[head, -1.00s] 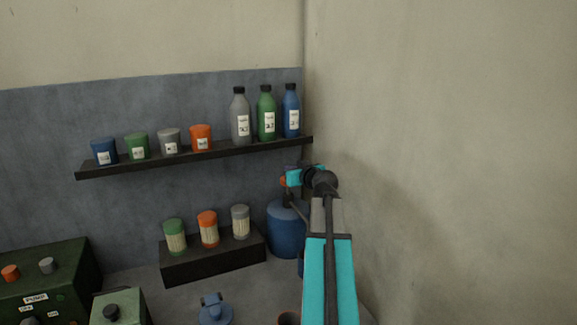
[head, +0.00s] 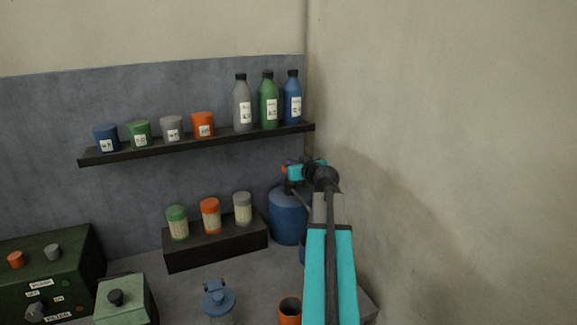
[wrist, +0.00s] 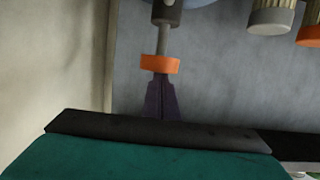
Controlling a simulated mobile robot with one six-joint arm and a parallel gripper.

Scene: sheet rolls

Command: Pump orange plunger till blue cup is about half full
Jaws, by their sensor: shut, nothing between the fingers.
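The orange plunger (head: 284,169) tops the large blue pump bottle (head: 287,218) in the back right corner. In the wrist view the orange plunger (wrist: 160,64) sits on a grey rod. My gripper (wrist: 161,82) is shut and empty, its dark fingertips right at the plunger's edge; I cannot tell if they touch it. In the head view the fingers are hidden by my arm. A blue cup (head: 302,251) shows as a sliver beside the bottle, mostly behind my arm; its fill level cannot be seen.
A wall stands close on the right. A shelf (head: 190,144) above holds cups and bottles. A dark block (head: 215,247) carries several lidded jars. A blue-lidded container (head: 218,300), an orange cup (head: 290,310) and green boxes (head: 45,270) are nearer.

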